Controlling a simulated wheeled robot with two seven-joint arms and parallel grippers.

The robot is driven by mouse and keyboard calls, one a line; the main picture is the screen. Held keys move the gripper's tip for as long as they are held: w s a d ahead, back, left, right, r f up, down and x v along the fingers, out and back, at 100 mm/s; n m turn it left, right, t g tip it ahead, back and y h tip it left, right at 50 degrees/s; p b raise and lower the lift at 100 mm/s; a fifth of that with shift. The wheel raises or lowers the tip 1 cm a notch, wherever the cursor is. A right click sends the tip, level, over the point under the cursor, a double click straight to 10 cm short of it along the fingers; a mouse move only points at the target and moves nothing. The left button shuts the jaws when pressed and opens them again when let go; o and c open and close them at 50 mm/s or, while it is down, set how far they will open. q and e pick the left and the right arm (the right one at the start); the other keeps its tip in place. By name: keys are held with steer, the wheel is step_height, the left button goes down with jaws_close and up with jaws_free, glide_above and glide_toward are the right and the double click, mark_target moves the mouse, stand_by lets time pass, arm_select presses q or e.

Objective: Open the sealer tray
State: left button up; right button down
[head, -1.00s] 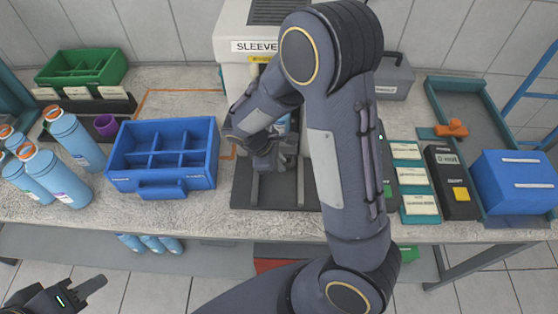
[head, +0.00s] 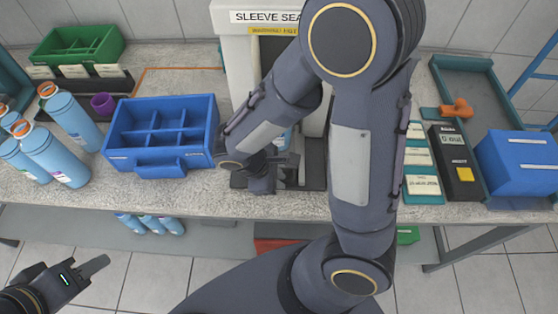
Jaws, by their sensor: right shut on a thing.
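The white sleeve sealer (head: 232,80) stands at the back of the bench, partly hidden by my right arm. My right gripper (head: 262,180) is low in front of the sealer's opening, pointing down over its dark base (head: 314,178). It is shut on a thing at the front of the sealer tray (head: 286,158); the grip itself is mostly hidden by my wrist. A small light blue item (head: 283,138) shows just behind the gripper, partly covered. My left gripper (head: 92,270) hangs empty at the lower left, in front of the bench; its finger opening is not clear.
A blue divided bin (head: 162,167) stands close to the left of the sealer. Light blue bottles (head: 72,118) and a purple cup (head: 103,103) stand further left. Labelled cards (head: 422,160), a black device (head: 452,160) and a blue box (head: 518,160) are on the right.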

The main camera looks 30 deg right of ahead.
steer(key=shift+s+a, duration=0.45)
steer(key=shift+s, duration=0.25)
steer(key=shift+s+a, duration=0.45)
steer(key=shift+s, duration=0.2)
steer(key=c, duration=1.5)
jaws_free()
steer(key=shift+o, duration=0.2)
steer(key=shift+r, duration=0.1)
steer(key=v, duration=0.7)
steer(key=shift+a+r, duration=0.15)
steer(key=shift+r, duration=0.15)
